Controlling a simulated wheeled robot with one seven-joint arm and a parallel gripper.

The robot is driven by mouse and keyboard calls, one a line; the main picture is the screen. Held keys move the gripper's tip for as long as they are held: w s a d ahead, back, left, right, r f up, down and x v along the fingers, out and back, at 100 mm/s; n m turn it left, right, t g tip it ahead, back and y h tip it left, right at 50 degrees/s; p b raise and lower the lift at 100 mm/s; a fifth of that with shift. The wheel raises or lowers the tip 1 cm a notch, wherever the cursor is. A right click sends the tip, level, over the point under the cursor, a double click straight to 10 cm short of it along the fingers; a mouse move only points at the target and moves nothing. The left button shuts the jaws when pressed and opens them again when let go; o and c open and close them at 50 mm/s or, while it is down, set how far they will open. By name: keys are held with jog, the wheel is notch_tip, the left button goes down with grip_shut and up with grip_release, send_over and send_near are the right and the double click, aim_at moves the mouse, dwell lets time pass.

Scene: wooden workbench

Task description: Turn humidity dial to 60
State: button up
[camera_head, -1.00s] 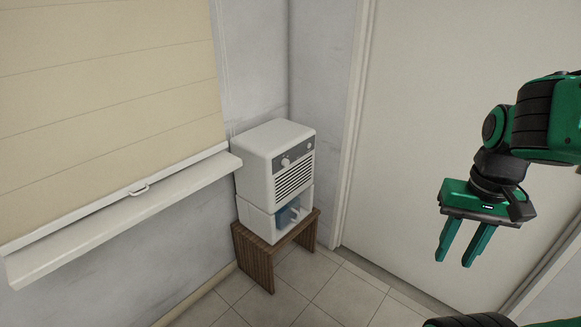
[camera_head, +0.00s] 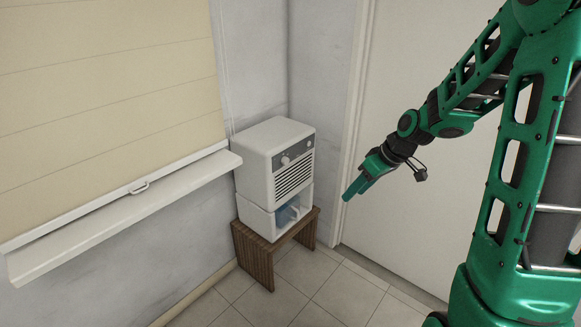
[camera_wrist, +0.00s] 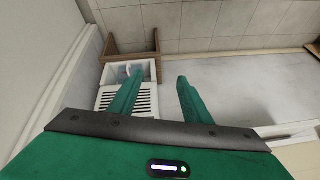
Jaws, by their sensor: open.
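The white dehumidifier (camera_head: 258,160) stands upright on a small wooden stool in the corner. Its dark control panel (camera_head: 301,149) is at the top of the front face, with a light round dial (camera_head: 286,160) at the panel's left; its setting is too small to read. My gripper (camera_head: 348,196) is to the right of the dehumidifier, apart from it, pointing left and down. In the wrist view my gripper (camera_wrist: 156,82) has its two green fingers apart with nothing between them. The dehumidifier's vent grille (camera_wrist: 144,103) shows behind the left finger, and the dial is hidden there.
The wooden stool (camera_head: 253,258) stands on a tiled floor (camera_head: 335,290). A white window sill (camera_head: 125,217) with a blind above juts out left of the dehumidifier. A pale door (camera_head: 420,220) is behind my arm. The floor in front is clear.

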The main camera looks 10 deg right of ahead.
jog(key=w+a+f+n+t+y, duration=0.2)
jog(key=w+a+f+y, duration=0.15)
jog(key=w, duration=0.45)
jog(key=w+a+f+n+t+y, duration=0.2)
jog(key=w+a+f, duration=0.15)
jog(key=w, duration=0.45)
jog(key=m+t+y, duration=0.2)
jog(key=t, duration=0.5)
send_near(288, 162)
jog(key=x, duration=0.8)
jog(key=shift+a+r, duration=0.15)
jog(key=shift+a, duration=0.05)
jog(key=c, duration=1)
